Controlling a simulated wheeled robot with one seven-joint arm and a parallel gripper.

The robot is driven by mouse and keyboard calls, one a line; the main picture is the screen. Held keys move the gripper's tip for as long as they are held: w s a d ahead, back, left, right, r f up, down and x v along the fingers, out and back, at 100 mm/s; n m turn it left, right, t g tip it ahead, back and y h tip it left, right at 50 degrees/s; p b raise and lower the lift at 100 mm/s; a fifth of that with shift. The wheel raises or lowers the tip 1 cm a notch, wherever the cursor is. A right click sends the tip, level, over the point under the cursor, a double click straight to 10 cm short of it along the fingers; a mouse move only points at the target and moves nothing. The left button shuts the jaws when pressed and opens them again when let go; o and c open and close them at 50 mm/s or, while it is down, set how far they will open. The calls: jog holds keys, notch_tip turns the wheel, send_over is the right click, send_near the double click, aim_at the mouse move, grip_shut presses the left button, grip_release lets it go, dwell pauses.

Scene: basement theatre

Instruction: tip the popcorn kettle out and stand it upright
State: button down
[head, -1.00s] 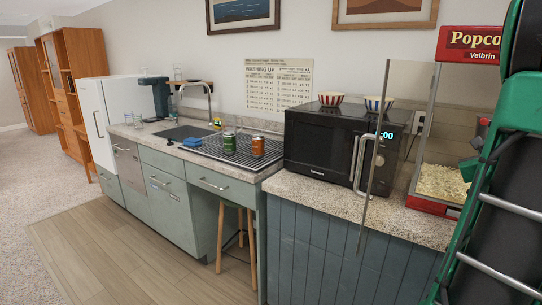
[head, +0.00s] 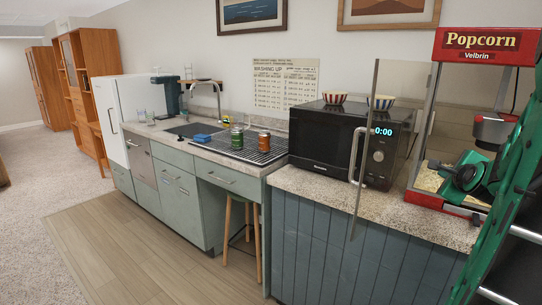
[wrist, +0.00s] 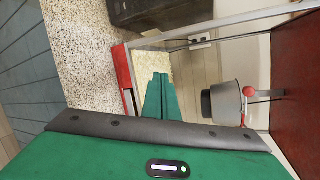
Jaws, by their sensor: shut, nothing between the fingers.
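The grey popcorn kettle (head: 492,131) hangs inside the red popcorn machine (head: 489,40) at the right of the head view. It looks roughly upright there. The wrist view, turned sideways, shows the kettle (wrist: 225,101) right of my fingers, with a red-knobbed handle (wrist: 248,91). My green gripper (head: 462,178) is inside the machine, below and left of the kettle in the head view. Its fingers also show in the wrist view (wrist: 160,96), shut and empty, apart from the kettle. Popcorn (wrist: 156,67) lies on the machine's floor, partly hidden by my gripper.
The machine's clear door (head: 376,130) stands open with a metal handle. The wooden floor (head: 130,235) before the cabinets is clear.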

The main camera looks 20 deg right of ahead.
jog(key=s+a+f+n+g+y, duration=0.2)
jog(key=s+a+f+n, duration=0.1)
jog(key=a+n, duration=0.3)
jog(key=s+a+f+n+g+y, duration=0.2)
jog(key=a+f+n, duration=0.3)
jog(key=a, duration=0.5)
jog(key=s+a+f+n+g+y, duration=0.3)
jog(key=a+f+n+y, duration=0.1)
jog(key=a+n, duration=0.3)
jog(key=shift+s+a+n, duration=0.3)
jog(key=shift+a, duration=0.2)
jog(key=c, duration=2.4)
grip_release()
jog(key=s+a+n+g, duration=0.1)
jog(key=s+a+n, duration=0.1)
jog(key=s+a+n+g+y, duration=0.1)
jog(key=s+a, duration=0.1)
jog(key=s, duration=0.1)
jog(key=s+a+n+g, duration=0.1)
jog(key=s+a+n, duration=0.1)
jog(key=s, duration=0.1)
jog(key=shift+a+f+n+g, duration=0.15)
jog(key=shift+f+n+g, duration=0.1)
jog(key=shift+n+g, duration=0.05)
jog(key=o, duration=0.7)
jog(key=shift+s+a+y, duration=0.2)
jog(key=shift+s+y, duration=0.1)
jog(key=shift+c, duration=0.3)
